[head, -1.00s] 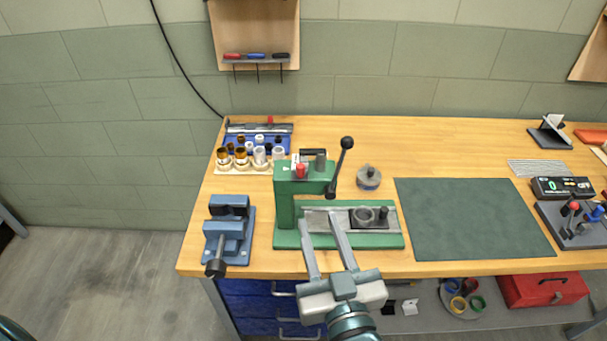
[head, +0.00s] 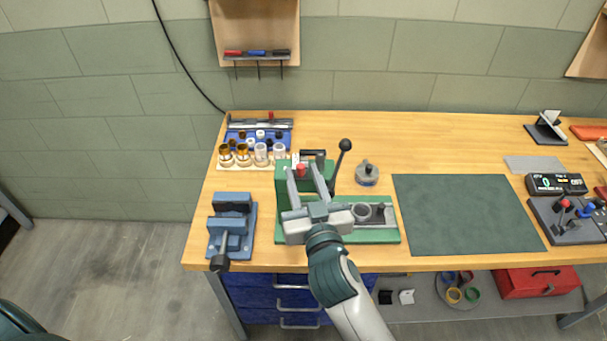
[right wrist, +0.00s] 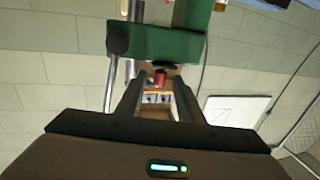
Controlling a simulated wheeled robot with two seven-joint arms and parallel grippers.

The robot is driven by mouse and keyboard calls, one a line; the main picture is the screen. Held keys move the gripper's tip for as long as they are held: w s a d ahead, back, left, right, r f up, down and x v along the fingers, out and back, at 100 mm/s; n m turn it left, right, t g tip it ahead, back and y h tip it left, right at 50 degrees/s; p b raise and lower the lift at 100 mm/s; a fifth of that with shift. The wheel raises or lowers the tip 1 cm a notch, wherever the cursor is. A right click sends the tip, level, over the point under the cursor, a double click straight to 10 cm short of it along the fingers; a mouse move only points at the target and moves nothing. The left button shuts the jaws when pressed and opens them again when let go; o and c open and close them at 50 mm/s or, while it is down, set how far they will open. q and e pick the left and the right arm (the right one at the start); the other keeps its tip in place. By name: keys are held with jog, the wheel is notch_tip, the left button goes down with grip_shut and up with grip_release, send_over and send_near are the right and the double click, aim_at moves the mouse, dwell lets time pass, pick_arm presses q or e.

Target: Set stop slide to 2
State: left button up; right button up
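The green arbor press (head: 284,205) stands at the left part of the bench. A small red knob (head: 301,170) shows on the front of its head; I take it for the stop slide's knob but cannot be sure. No scale numbers are legible. My right gripper (head: 302,168) is open, its two fingers pointing at the press head. In the head view they appear on either side of the red knob. In the right wrist view the red knob (right wrist: 159,78) lies between the fingertips; contact cannot be told. My left gripper is out of view.
The press lever with its black ball (head: 344,145) rises just right of my fingers. A blue vise (head: 231,230) stands left of the press. Several cups (head: 243,155) stand behind. A round grey part (head: 366,175) and a green mat (head: 470,214) lie to the right.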

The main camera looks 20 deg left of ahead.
grip_shut()
jog(key=shift+s+d+r, duration=0.1)
jog(key=shift+s+d, duration=0.15)
jog(key=shift+s, duration=0.65)
jog(key=shift+w, duration=0.1)
grip_release()
